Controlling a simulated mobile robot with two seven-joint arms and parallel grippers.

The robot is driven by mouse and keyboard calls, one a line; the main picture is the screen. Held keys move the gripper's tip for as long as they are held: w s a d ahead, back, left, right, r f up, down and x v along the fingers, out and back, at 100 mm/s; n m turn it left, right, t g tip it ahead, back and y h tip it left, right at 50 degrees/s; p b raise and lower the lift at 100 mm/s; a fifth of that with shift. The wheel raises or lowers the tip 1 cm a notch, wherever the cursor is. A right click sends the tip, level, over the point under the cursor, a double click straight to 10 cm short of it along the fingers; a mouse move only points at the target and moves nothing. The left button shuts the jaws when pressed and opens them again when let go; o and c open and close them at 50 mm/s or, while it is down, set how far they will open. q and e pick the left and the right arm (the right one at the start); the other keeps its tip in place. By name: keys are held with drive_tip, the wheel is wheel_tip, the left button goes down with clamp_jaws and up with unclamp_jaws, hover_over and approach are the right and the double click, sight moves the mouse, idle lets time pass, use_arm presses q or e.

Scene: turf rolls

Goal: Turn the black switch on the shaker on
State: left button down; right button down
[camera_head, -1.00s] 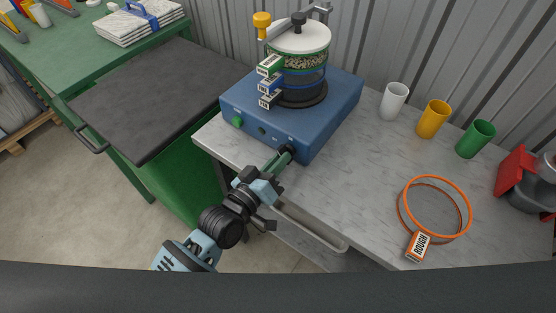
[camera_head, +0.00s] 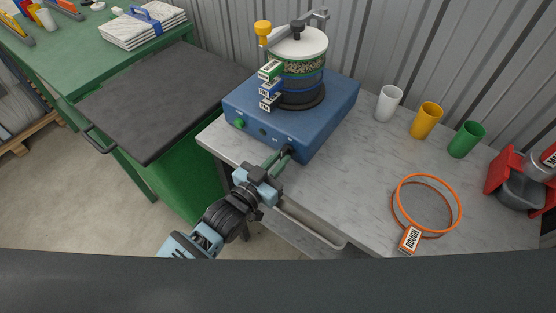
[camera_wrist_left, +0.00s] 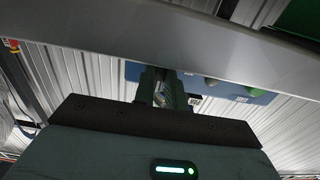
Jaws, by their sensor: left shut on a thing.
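My left gripper (camera_head: 280,157) is shut on the switch at that face. In the left wrist view the fingers (camera_wrist_left: 160,88) reach up to the blue front face (camera_wrist_left: 225,88), where a green knob (camera_wrist_left: 259,92) shows; the switch is hidden there. My right gripper is not in view.
White (camera_head: 389,103), yellow (camera_head: 426,120) and green (camera_head: 466,139) cups stand right of the shaker. An orange ring (camera_head: 456,216) with a ROUGH tag lies nearer the front edge.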

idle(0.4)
use_arm(q)
drive_tip(key=c, duration=1.4)
unclamp_jaws()
drive_tip(key=shift+c, duration=0.2)
drive_tip(key=v, duration=0.8)
drive_tip(key=s+a+f+n+g+y, duration=0.1)
drive_tip(key=s+a+f+g+y, duration=0.1)
drive_tip(key=s+a+f, duration=0.3)
drive_tip(key=s+a+f+n+g+y, duration=0.2)
drive_tip(key=s+a+f, duration=0.3)
drive_tip(key=s, duration=0.6)
drive_tip(key=s+a+f+n+g+y, duration=0.1)
drive_tip(key=s+a+f+n+y, duration=0.1)
drive_tip(key=s+a+f+y, duration=0.2)
drive_tip(key=s+a+f, duration=0.1)
drive_tip(key=s+f, duration=0.2)
drive_tip(key=f, duration=0.1)
drive_tip(key=shift+s+a+f+g+y, duration=0.3)
drive_tip(key=shift+s+f+g, duration=0.1)
